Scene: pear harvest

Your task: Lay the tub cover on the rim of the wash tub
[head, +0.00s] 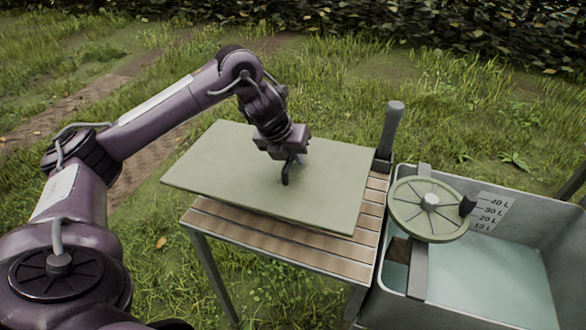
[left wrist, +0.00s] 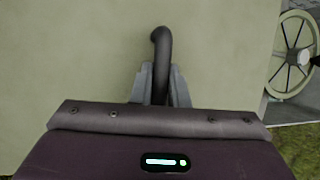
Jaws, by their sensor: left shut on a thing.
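The tub cover (head: 225,165) is a flat pale green board over the slatted wooden table; I cannot tell whether it touches the slats. My left gripper (head: 288,163) is shut on the cover's dark handle (head: 286,176). In the left wrist view the curved black handle (left wrist: 161,50) stands between the two fingers (left wrist: 160,88), with the cover (left wrist: 75,50) filling most of the picture. The wash tub (head: 470,313) is a grey box at the right, holding pale water (head: 490,275). Its top is open. My right gripper is in neither view.
A green spoked handwheel (head: 428,208) stands above the tub's left side, on a grey bar (head: 418,270) across the tub. A grey post (head: 390,130) rises at the table's back right corner. The slatted table (head: 275,240) adjoins the tub. Grass surrounds both.

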